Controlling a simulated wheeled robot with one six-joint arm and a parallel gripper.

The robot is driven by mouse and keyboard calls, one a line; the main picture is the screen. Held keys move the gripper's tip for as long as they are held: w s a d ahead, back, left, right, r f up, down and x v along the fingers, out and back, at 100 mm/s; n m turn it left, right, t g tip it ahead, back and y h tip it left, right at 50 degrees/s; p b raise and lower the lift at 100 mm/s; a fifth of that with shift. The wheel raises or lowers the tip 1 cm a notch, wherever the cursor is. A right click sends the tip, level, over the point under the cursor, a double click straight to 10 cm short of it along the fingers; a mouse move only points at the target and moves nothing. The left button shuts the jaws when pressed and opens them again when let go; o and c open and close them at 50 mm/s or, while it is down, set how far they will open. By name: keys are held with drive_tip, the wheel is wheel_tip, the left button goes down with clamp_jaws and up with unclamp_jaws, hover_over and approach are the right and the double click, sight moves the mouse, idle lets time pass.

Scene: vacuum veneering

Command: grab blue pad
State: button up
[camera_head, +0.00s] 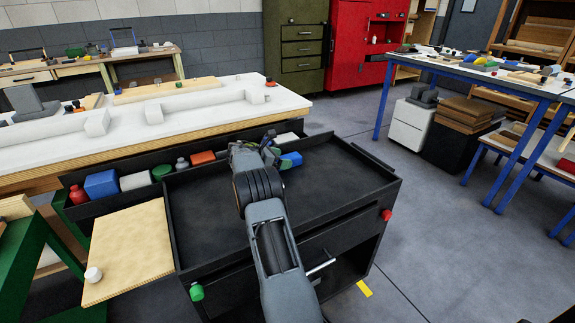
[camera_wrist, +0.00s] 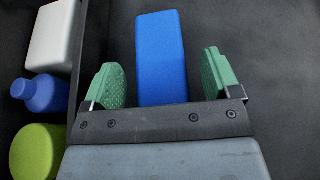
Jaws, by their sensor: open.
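The blue pad (camera_wrist: 160,50) is a plain blue block lying on the dark top of the black cart (camera_head: 330,180). In the wrist view it extends up between the two green ribbed fingers of my gripper (camera_wrist: 161,80), with visible gaps on both sides. The gripper body hides its near end. In the head view the pad (camera_head: 292,159) shows at the cart's back edge, just right of my gripper (camera_head: 272,152), and the arm partly covers this area. My gripper is open and holds nothing.
A narrow bin along the cart's back holds another blue block (camera_head: 101,184), a red bottle (camera_head: 78,195), an orange block (camera_head: 202,157) and others. In the wrist view a wall separates a white block (camera_wrist: 52,35), blue bottle (camera_wrist: 40,93) and green disc (camera_wrist: 38,152) from the pad.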

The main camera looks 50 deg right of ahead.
drive_tip(key=shift+s+d+f, duration=0.15)
drive_tip(key=shift+d+f, duration=0.05)
drive_tip(key=shift+d, duration=0.25)
drive_tip(key=shift+c, duration=0.4)
drive_tip(key=c, duration=0.9)
drive_tip(key=shift+c, duration=0.2)
drive_tip(key=shift+r, duration=0.2)
